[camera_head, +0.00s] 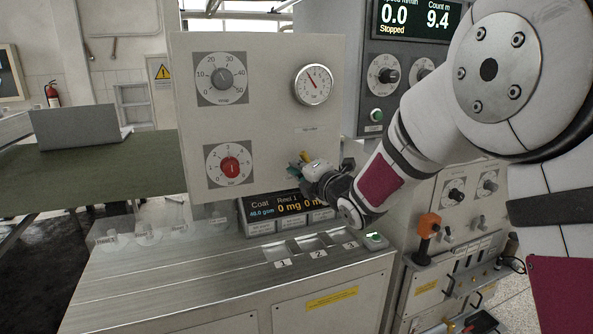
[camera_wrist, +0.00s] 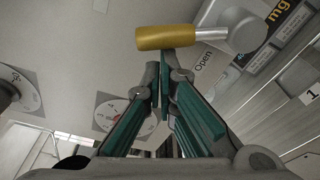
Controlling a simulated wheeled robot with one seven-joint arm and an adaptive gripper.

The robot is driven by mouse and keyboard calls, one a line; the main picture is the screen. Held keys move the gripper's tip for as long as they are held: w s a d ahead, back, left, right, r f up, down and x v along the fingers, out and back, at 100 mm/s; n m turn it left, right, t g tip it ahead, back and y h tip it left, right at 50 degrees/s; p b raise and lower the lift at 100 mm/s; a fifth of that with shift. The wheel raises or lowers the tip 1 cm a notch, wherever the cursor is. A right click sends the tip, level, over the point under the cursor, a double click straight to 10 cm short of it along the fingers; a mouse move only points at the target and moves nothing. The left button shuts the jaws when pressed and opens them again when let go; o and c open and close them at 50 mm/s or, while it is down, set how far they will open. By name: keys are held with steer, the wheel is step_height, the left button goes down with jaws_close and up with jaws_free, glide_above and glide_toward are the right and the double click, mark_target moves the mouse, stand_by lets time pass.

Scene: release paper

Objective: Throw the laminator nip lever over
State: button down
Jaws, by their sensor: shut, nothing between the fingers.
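The nip lever has a yellow cylindrical grip (camera_wrist: 165,37) on a short silver rod, which runs right to a round grey hub (camera_wrist: 236,27) on the panel. In the wrist view the grip lies nearly level, next to an "Open" label (camera_wrist: 203,60). My gripper (camera_wrist: 164,72) is shut and empty, its green-padded fingers together. Its tips are right by the underside of the grip in the picture; I cannot tell whether they touch. In the head view my gripper (camera_head: 298,167) is at the panel's lower right, and only a bit of the yellow grip (camera_head: 304,155) shows.
The pale panel (camera_head: 265,110) carries two dials and a gauge (camera_head: 313,85). Below are a "Coat" display (camera_head: 262,208) and a metal bench (camera_head: 170,270) with numbered recesses. An orange-topped lever (camera_head: 428,225) stands at right. The space left of my gripper is clear.

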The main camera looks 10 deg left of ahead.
mark_target(308, 156)
steer(key=shift+w+d+r, duration=0.15)
steer(key=m+b, duration=0.1)
steer(key=w+d+r+m+b, duration=0.1)
steer(key=m, duration=0.1)
steer(key=d+m+b, duration=0.1)
steer(key=m+b, duration=0.1)
steer(key=shift+w+d+r+t, duration=0.2)
steer(key=shift+w+r+t, duration=0.1)
steer(key=shift+r, duration=0.05)
steer(key=d+m+b, duration=0.1)
steer(key=w+d+m+b, duration=0.1)
steer(key=m, duration=0.1)
steer(key=d+m+b, duration=0.1)
steer(key=b, duration=0.1)
steer(key=shift+w+r+m+y, duration=0.3)
steer(key=shift+r+y, duration=0.05)
steer(key=shift+y, duration=0.05)
